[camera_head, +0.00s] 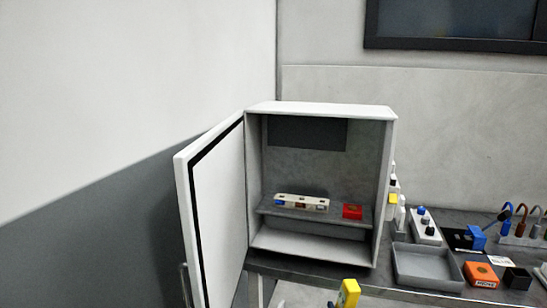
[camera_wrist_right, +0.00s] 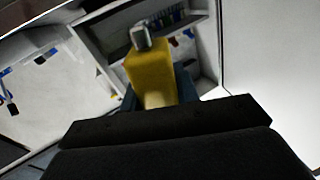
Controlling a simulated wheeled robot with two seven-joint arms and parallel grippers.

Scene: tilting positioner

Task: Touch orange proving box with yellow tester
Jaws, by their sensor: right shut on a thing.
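The yellow tester (camera_head: 348,293) shows at the bottom edge of the head view, in front of the bench and below the open cabinet. In the right wrist view the tester (camera_wrist_right: 150,75) has a grey metal tip and points away from the camera. My right gripper (camera_wrist_right: 168,98) is shut on it; the dark gripper body hides the tester's lower end. The orange proving box (camera_head: 481,275) sits on the bench to the right, with dark lettering on its front. The tester is apart from it, to its left. My left gripper is not in view.
An open white cabinet (camera_head: 320,107) stands on the bench, its door (camera_head: 215,215) swung left. A terminal strip and a red block (camera_head: 352,211) are inside. A grey tray (camera_head: 428,266) lies between cabinet and orange box. A black block (camera_head: 517,278) stands beside the box.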

